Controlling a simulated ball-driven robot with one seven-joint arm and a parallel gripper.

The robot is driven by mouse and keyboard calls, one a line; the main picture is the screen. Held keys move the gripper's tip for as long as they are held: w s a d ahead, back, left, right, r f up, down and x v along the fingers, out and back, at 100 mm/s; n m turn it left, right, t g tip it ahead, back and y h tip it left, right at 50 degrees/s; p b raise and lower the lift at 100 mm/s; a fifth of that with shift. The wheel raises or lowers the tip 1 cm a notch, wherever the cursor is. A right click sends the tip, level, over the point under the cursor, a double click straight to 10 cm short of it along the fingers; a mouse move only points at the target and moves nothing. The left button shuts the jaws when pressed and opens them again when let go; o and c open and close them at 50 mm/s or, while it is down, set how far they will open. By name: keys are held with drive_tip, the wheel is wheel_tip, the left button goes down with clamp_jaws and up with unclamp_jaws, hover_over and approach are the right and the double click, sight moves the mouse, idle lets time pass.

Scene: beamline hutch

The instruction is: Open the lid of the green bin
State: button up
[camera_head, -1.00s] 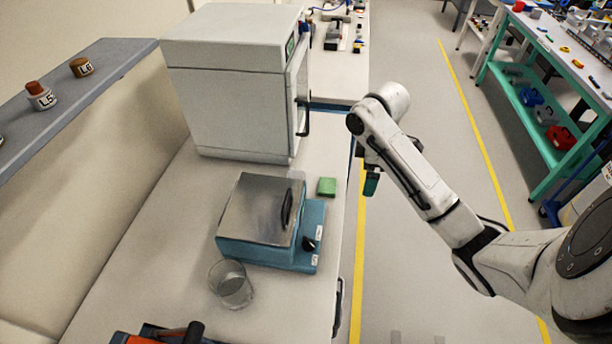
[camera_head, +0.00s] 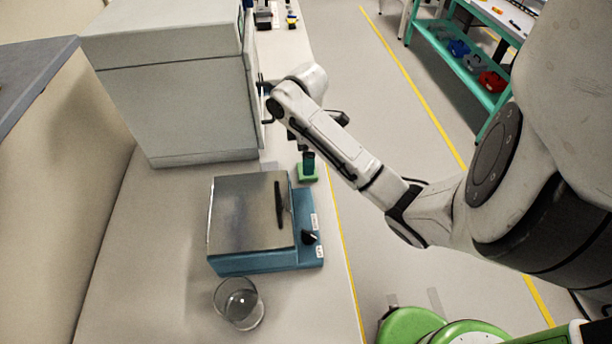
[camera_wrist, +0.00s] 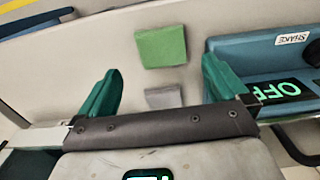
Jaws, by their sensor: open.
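A small flat green block (camera_head: 308,175) lies on the bench beside the blue device, and it also shows in the wrist view (camera_wrist: 161,46). No lid or opening can be made out on it. My gripper (camera_head: 308,158) is over the bench near this block, partly covering it in the head view. In the wrist view my gripper (camera_wrist: 162,66) is open, with its two green fingers apart and nothing between them. Rounded green shapes (camera_head: 410,326) show at the bottom edge of the head view, cut off; I cannot tell whether they are a bin or part of my base.
A blue device (camera_head: 262,262) with a metal top stands on the bench (camera_head: 160,230), with a clear glass (camera_head: 239,302) in front. A large white cabinet (camera_head: 175,100) stands behind. A small grey piece (camera_wrist: 163,97) lies near the block. The floor beside the bench is clear.

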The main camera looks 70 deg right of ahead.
drive_tip(key=shift+s+f+b, duration=0.2)
drive_tip(key=shift+f+b, duration=1.7)
drive_tip(key=shift+f, duration=0.9)
drive_tip(key=c, duration=1.1)
drive_tip(key=shift+r, duration=0.15)
